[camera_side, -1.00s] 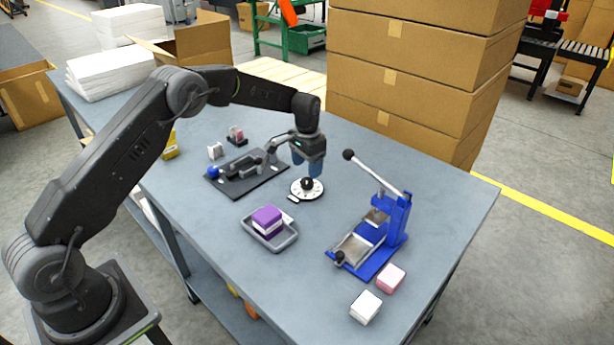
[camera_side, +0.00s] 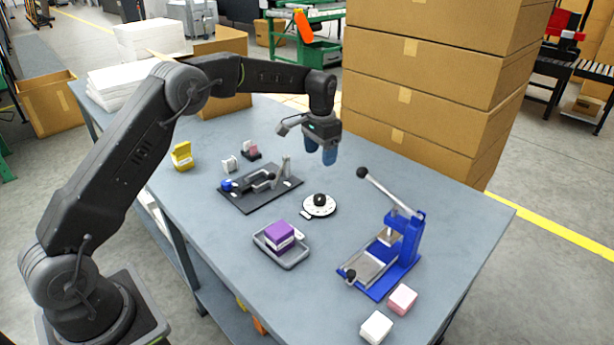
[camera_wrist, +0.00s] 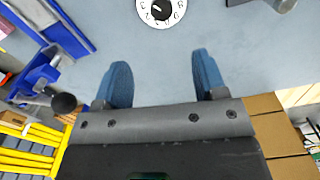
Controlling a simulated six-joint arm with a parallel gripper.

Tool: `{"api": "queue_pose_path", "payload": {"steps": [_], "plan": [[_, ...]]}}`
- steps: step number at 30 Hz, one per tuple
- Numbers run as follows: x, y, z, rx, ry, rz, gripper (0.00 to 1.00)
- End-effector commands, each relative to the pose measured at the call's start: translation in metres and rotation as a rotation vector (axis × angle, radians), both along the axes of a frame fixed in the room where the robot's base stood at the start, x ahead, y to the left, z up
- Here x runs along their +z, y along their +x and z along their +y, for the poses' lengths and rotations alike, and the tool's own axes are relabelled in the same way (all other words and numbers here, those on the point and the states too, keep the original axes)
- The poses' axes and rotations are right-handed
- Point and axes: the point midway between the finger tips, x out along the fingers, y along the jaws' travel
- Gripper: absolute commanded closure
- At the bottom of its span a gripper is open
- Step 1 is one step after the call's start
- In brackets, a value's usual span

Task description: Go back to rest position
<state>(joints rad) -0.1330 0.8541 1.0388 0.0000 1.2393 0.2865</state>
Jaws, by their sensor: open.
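My gripper (camera_side: 321,152) hangs above the back of the table, fingers pointing down. In the wrist view my gripper (camera_wrist: 162,82) shows two blue fingers wide apart with only bare table between them. In the side view, a white round dial with a black knob (camera_side: 319,204) lies on the table below and in front of the gripper, apart from it. The dial also shows at the top of the wrist view (camera_wrist: 160,12). My arm reaches across from the left, bent at the elbow.
A blue lever press (camera_side: 400,240) stands at right, its lever raised. A black fixture plate (camera_side: 258,190) lies left of the dial. A grey tray (camera_side: 283,256) holds purple boxes (camera_side: 279,234). Pink (camera_side: 402,298) and white (camera_side: 376,326) boxes sit at front. Stacked cartons (camera_side: 430,110) rise behind the table.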

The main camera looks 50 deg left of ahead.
Motion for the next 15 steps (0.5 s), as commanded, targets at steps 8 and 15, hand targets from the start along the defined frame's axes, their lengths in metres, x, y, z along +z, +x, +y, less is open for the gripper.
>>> {"api": "queue_pose_path", "payload": {"steps": [8, 15], "plan": [[0.091, -0.059, -0.023, 0.03, 0.009, -0.108, 0.35], [0.148, -0.14, -0.044, 0.063, 0.008, -0.213, 0.35]]}}
